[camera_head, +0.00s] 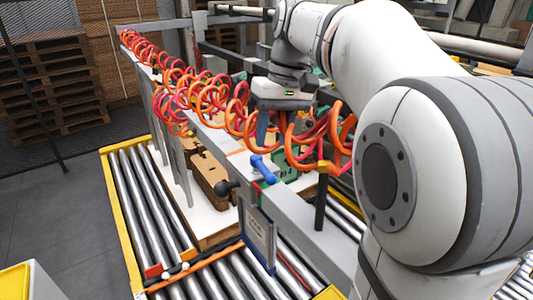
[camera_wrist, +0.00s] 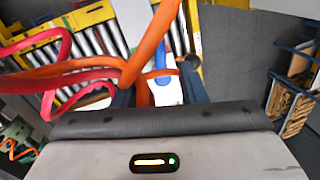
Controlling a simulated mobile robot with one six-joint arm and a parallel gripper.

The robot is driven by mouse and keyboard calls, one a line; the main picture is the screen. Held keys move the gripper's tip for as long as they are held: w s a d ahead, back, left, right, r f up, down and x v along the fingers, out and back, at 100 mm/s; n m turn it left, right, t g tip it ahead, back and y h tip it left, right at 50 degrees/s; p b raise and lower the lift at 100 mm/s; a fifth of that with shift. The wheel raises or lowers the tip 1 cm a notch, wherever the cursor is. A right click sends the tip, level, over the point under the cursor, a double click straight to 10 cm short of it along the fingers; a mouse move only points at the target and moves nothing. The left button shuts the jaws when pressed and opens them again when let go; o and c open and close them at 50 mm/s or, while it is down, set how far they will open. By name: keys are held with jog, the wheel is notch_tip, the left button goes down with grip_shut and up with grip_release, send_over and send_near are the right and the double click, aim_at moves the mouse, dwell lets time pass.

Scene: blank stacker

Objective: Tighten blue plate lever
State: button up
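The blue lever (camera_head: 264,169) sits on top of the grey rail, above a plate with a blue edge (camera_head: 258,238) that hangs on the rail's front side. My gripper (camera_head: 272,128) is above and behind the lever in the head view, pointing down, apart from it. In the wrist view my gripper (camera_wrist: 159,82) has its two dark blue fingers spread with a gap between them. The blue lever (camera_wrist: 161,40) shows in that gap, partly hidden by an orange hose. Nothing is seen held.
Coiled orange and red hoses (camera_head: 207,97) run along the rail and pass close around my gripper; they also cross the wrist view (camera_wrist: 148,50). Brown cardboard pieces (camera_head: 211,178) lie on a white board below. Roller conveyors (camera_head: 150,200) surround it.

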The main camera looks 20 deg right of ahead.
aim_at(267, 169)
jog(key=f, duration=0.2)
jog(key=a+f, duration=0.1)
jog(key=f, duration=0.4)
jog(key=shift+s+a+f+p, duration=0.1)
jog(key=shift+s+a+p, duration=0.05)
jog(key=shift+s+p, duration=0.2)
jog(key=shift+w, duration=0.1)
grip_shut()
